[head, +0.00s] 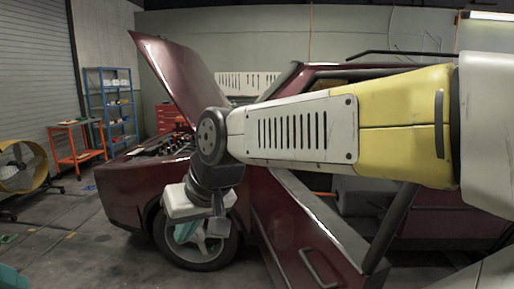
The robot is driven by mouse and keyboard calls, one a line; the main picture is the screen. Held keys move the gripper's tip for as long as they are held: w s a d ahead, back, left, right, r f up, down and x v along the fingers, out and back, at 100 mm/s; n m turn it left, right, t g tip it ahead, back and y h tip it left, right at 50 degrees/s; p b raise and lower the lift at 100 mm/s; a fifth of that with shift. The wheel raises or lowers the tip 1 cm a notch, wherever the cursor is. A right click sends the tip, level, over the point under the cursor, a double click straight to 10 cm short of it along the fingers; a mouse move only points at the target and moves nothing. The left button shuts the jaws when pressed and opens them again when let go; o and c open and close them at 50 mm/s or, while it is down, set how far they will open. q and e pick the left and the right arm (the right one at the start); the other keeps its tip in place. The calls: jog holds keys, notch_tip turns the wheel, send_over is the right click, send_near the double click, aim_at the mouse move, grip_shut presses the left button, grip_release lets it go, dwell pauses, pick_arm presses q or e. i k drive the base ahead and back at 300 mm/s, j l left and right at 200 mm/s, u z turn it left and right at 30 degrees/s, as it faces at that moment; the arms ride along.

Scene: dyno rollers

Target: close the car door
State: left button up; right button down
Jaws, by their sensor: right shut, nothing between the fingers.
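The dark red car (140,185) stands across the middle with its hood raised. Its front door (285,225) is open and swung out toward me, with a pull handle (318,268) low on the side facing me. My right arm reaches in from the right, across the door's upper part and window opening, and hides some of both. My right gripper (187,232) hangs in front of the front wheel, left of the door. It is shut and empty, and appears apart from the door. A teal piece at the lower left edge may be my left gripper; its jaws cannot be made out.
A yellow fan (20,167) stands at the far left. An orange table (78,145) and a blue shelf (112,105) stand behind it. A red cabinet (168,117) is behind the car. The floor left of the car is mostly clear.

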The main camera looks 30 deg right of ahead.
aim_at(302, 242)
jog(key=i+j+z, duration=0.25)
jog(key=z, duration=0.25)
jog(key=i+j+z, duration=0.25)
jog(key=z, duration=0.2)
jog(key=i+j+z, duration=0.15)
jog(key=j+z, duration=0.35)
jog(key=i+j+z, duration=0.1)
jog(key=j+z, duration=0.4)
jog(key=l+z, duration=0.3)
jog(key=z, duration=0.3)
jog(key=i+l, duration=0.05)
